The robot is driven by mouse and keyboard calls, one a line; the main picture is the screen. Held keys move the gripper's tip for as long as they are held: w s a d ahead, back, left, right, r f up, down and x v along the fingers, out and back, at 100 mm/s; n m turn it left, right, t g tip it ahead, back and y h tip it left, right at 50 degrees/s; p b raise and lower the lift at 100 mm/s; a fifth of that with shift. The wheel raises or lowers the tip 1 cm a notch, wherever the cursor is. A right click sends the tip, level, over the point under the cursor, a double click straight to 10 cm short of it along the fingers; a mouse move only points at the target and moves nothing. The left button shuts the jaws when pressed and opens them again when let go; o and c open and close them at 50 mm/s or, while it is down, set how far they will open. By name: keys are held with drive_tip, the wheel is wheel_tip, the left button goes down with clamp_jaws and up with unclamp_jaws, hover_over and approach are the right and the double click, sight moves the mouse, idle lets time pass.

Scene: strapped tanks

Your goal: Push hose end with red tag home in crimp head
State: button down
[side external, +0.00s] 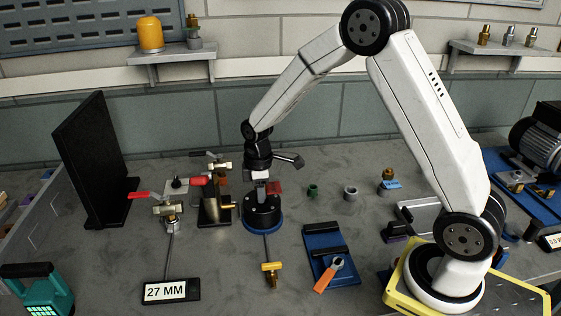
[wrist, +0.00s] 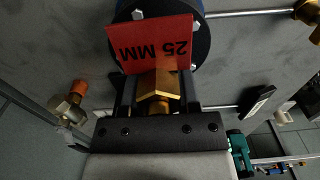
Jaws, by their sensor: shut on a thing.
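My gripper (side external: 262,186) points down and is shut on a brass hose end (wrist: 160,85) with a hex body. A red tag (wrist: 152,42) reading "25 MM" upside down sits at the hose end; it also shows small in the side view (side external: 275,187). A black round body on a blue base (side external: 263,211), which looks like the crimp head, stands directly below my gripper. Its dark and blue rim shows behind the tag in the wrist view (wrist: 200,50). The tag and fingers hide where the hose end meets it, so I cannot tell how deep it sits.
A blue tray (side external: 331,268) and a "27 MM" plate (side external: 171,291) are nearby. Small rings lie to the right.

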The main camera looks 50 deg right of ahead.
drive_tip(key=shift+f, duration=0.6)
drive_tip(key=shift+r, duration=0.8)
drive_tip(key=shift+r, duration=0.35)
drive_tip(key=shift+r, duration=0.35)
drive_tip(key=shift+r, duration=0.35)
drive_tip(key=shift+r, duration=0.5)
drive_tip(key=shift+f, duration=2.35)
idle(1.7)
drive_tip(key=shift+c, duration=1.2)
unclamp_jaws()
